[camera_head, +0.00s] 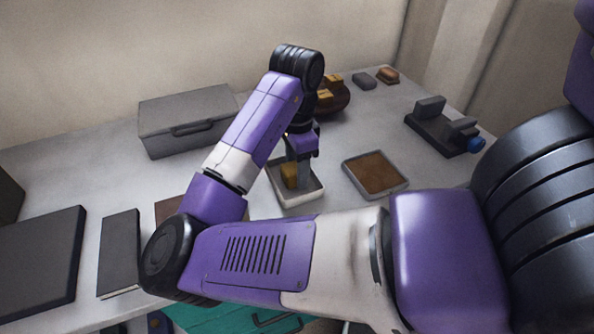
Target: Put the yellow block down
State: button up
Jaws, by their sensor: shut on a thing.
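The yellow block (289,175) shows beside the grey fingers of my gripper (299,178). My gripper points down and is shut on the block. Both are over or inside a small white-rimmed tray (314,192) near the middle of the table. I cannot tell whether the block touches the tray's floor. My own arm hides part of the gripper and the table in front of it.
A grey case (185,115) stands at the back left. A tray with a brown inside (403,180) lies right of the white one. A dark bowl (337,108) with yellowish blocks stands behind. A dark vise-like device (440,128) is at right. Dark flat slabs (40,262) lie at left.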

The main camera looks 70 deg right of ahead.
jog(key=o, duration=1.4)
jog(key=shift+f, duration=0.1)
notch_tip(320, 180, up, 12)
jog(key=p, duration=0.3)
jog(key=shift+r, duration=0.2)
